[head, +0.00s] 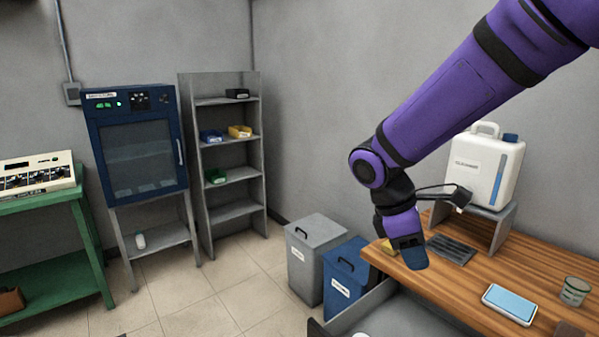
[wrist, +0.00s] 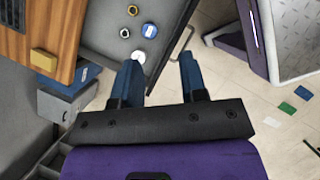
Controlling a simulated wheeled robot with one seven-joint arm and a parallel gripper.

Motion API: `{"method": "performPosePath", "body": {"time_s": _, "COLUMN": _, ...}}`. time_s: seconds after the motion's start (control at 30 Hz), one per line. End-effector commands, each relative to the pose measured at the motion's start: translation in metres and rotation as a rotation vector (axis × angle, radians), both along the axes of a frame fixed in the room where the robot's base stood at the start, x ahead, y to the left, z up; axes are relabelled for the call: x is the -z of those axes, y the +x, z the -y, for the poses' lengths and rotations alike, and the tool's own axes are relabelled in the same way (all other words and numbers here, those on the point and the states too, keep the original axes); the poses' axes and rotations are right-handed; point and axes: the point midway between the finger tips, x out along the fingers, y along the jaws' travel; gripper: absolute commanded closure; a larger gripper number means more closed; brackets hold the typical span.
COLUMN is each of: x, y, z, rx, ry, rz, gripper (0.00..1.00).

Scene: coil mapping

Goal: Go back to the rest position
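My purple arm reaches in from the upper right of the head view. My gripper (head: 410,260) hangs near the left end of the wooden table (head: 470,275), fingers downward. In the wrist view its two blue fingers (wrist: 160,70) are spread apart, with nothing held between them. An open grey drawer (wrist: 105,15) lies beyond the fingers. A white round piece (wrist: 138,56) is partly hidden by the left finger.
A white jug (head: 485,165) stands on a small stand on the table. A phone-like device (head: 510,304) and a cup (head: 574,291) lie further right. Grey (head: 313,260) and blue (head: 345,280) bins stand beside the table. Small coloured cards (wrist: 287,108) lie on the floor.

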Motion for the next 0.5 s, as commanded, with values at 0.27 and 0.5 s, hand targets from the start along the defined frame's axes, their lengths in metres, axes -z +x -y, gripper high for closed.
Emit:
{"method": "performPosePath", "body": {"time_s": 0.27, "x": -0.052, "y": -0.037, "z": 0.040, "rx": 0.328, "ry": 0.141, "rz": 0.241, "gripper": 0.61}}
{"method": "performPosePath", "body": {"time_s": 0.5, "x": -0.083, "y": -0.075, "z": 0.067, "rx": 0.612, "ry": 0.270, "rz": 0.433, "gripper": 0.61}}
